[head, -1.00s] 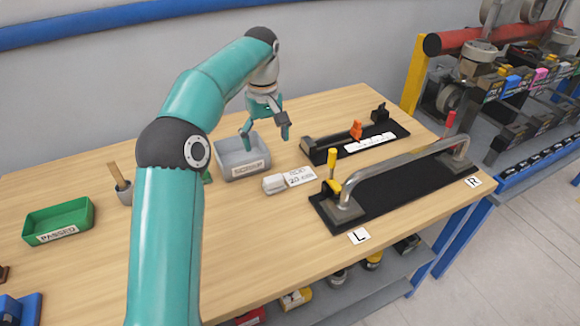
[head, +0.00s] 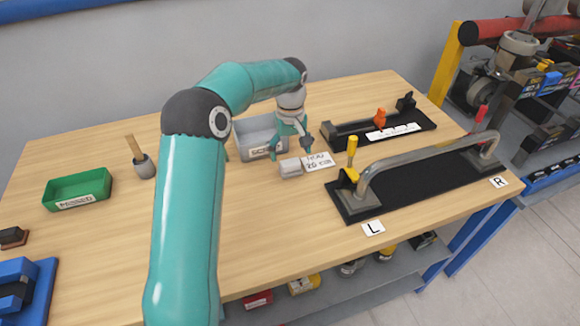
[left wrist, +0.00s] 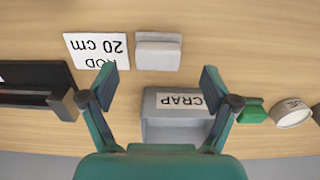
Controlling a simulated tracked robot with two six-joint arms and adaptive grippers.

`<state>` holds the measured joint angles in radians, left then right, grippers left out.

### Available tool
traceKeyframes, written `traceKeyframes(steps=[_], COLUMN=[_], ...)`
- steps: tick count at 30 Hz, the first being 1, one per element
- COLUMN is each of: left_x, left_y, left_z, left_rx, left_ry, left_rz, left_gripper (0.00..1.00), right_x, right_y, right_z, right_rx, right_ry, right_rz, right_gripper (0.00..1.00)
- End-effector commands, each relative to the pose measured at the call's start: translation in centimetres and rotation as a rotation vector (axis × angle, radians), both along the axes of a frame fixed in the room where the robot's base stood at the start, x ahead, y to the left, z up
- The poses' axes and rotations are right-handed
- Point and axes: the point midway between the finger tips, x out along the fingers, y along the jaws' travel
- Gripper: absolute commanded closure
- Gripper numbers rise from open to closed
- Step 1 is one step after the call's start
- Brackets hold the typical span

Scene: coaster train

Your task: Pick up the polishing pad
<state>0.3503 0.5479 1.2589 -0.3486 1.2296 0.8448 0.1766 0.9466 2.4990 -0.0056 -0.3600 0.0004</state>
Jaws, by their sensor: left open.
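A small pale grey-white block (head: 291,168), which I take for the polishing pad, lies on the wooden table beside the white "ROD 20 cm" card (head: 318,161). In the left wrist view the block (left wrist: 158,52) lies ahead of my fingertips, roughly centred between them and apart from both. My left gripper (head: 290,150) is open and empty, above the table just behind the block in the head view. Its two spread fingers also show in the left wrist view (left wrist: 157,78). My right gripper is not in view.
The grey scrap bin (head: 250,140) stands close behind my left gripper. A black fixture with a curved metal bar (head: 420,162) lies to the right, another black fixture (head: 345,135) behind it. A green tray (head: 62,191) and a grey pot (head: 144,167) stand left.

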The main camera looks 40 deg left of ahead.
Motion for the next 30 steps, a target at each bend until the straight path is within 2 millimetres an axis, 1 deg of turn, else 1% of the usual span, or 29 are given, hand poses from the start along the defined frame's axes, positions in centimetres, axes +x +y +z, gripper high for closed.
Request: traceKeyframes(steps=[5,8,12,15,21,26,30], left_x=[0.3,0.5,0.5,0.6,0.6,0.6,0.6], left_y=[0.3,0.5,0.5,0.5,0.5,0.5,0.5], left_z=[-1.5,-3.0,-4.7,-5.2,-5.2,-5.2,-5.2], left_rx=[-0.001,-0.003,-0.001,0.0,0.0,0.0,0.0], left_ry=[0.004,0.006,0.003,0.002,0.001,0.001,0.0], left_rz=[0.0,0.0,0.0,0.0,0.0,-0.001,-0.001], left_gripper=[0.12,0.12,0.12,0.12,0.12,0.39,0.62], right_x=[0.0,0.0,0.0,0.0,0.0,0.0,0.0], right_y=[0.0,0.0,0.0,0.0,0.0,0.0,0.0], right_z=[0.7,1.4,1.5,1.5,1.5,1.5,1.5], right_rx=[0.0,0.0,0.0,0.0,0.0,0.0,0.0], right_ry=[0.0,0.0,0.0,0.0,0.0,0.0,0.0], right_rz=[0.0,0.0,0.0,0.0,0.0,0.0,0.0], right_gripper=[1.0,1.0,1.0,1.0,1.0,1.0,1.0])
